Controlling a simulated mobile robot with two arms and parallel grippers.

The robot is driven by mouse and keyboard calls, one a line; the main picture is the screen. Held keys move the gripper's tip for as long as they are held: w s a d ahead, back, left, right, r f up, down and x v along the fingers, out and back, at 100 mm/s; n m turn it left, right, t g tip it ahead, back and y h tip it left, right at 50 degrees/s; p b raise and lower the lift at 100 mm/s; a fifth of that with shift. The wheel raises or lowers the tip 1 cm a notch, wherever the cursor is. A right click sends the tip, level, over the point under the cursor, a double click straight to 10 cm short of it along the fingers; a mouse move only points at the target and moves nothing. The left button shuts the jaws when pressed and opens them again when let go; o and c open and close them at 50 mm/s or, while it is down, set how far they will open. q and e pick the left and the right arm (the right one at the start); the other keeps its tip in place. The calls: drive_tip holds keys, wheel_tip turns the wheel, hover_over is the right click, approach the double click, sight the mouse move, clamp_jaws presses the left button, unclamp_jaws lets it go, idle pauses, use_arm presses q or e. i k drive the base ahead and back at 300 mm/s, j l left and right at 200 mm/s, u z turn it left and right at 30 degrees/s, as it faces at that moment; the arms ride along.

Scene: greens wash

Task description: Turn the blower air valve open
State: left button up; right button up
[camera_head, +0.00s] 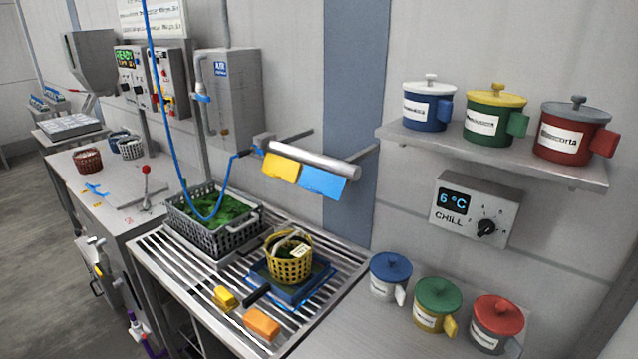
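A grey box with a blue AIR label (229,97) is mounted on the wall at the upper middle. A grey pipe (204,128) runs beside its left side, with a small blue fitting that looks like a valve handle (201,97) on it. Whether this valve is open or shut is too small to tell. A metal blower bar (315,160) sticks out from the wall, with a yellow flap (281,167) and a blue flap (322,182) hanging under it. A blue hose (166,110) loops down and up to the bar's left end. Neither of my grippers is in view.
A slatted drain table (190,285) holds a grey crate of greens (240,238), a yellow basket (290,266) on a blue scale, and yellow and orange blocks. A shelf with lidded pots (590,172) and a CHILL controller (474,209) are at right. Floor is clear at left.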

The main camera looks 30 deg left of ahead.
sight(193, 96)
drive_tip(key=j+u, duration=0.35)
drive_tip(key=i+j+u, duration=0.15)
drive_tip(key=j+u, duration=0.15)
drive_tip(key=j, duration=0.2)
drive_tip(key=i+j+u, duration=0.2)
drive_tip(key=j+u, duration=0.15)
drive_tip(key=i+j+u, duration=0.2)
drive_tip(key=j+u, duration=0.15)
drive_tip(key=i+j+z, duration=0.1)
drive_tip(key=i+j, duration=0.2)
drive_tip(key=k+j, duration=0.05)
